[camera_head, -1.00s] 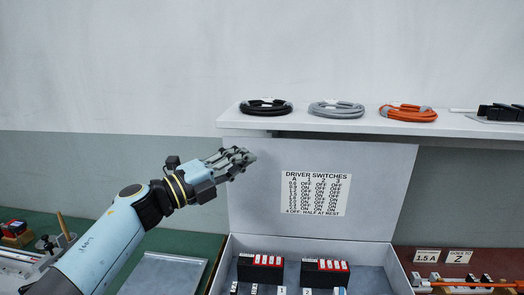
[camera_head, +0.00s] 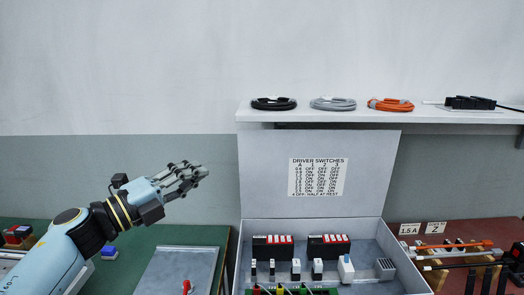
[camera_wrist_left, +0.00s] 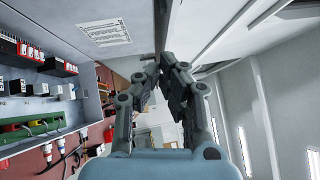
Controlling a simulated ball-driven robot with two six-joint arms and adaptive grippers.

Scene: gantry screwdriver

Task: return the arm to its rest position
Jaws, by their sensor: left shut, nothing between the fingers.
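My left gripper (camera_head: 190,178) is raised in front of the wall, to the left of the open control box lid. It is shut and empty. In the left wrist view its two fingers (camera_wrist_left: 158,70) come together at the tips with nothing between them. My left arm comes in from the lower left in the head view. My right gripper is in neither view.
An open grey box (camera_head: 232,262) holds drivers and a terminal strip; its lid bears a driver switches chart (camera_head: 316,177). A shelf (camera_head: 370,117) above carries coiled cables.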

